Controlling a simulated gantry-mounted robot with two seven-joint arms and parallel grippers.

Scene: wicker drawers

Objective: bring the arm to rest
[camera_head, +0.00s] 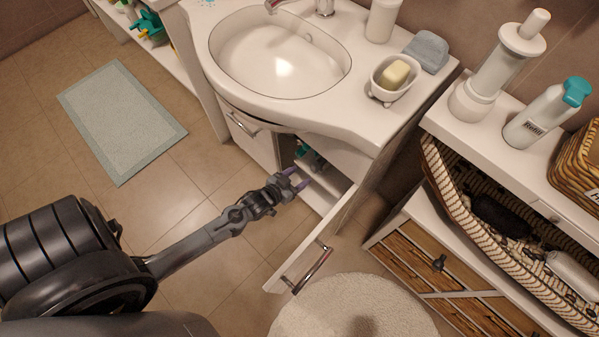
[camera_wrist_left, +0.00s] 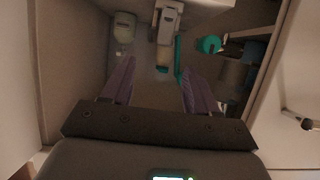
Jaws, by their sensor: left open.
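My left gripper (camera_head: 292,180) is open and empty at the mouth of the cabinet under the sink. Its two purple fingers (camera_wrist_left: 154,85) stand apart in the left wrist view, with the cabinet interior beyond them. The cabinet door (camera_head: 312,240) stands open, with a metal handle (camera_head: 312,270) on its face; the arm lies to the left of this door. Bottles and a teal item (camera_wrist_left: 210,45) show inside the cabinet in the wrist view, dim and partly cut off. My right gripper is not in view.
The sink counter (camera_head: 330,105) is above the gripper and holds a soap dish (camera_head: 384,90). A wicker drawer unit (camera_head: 440,260) stands at the right. A round rug (camera_head: 350,310) and a rectangular mat (camera_head: 120,120) lie on the floor.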

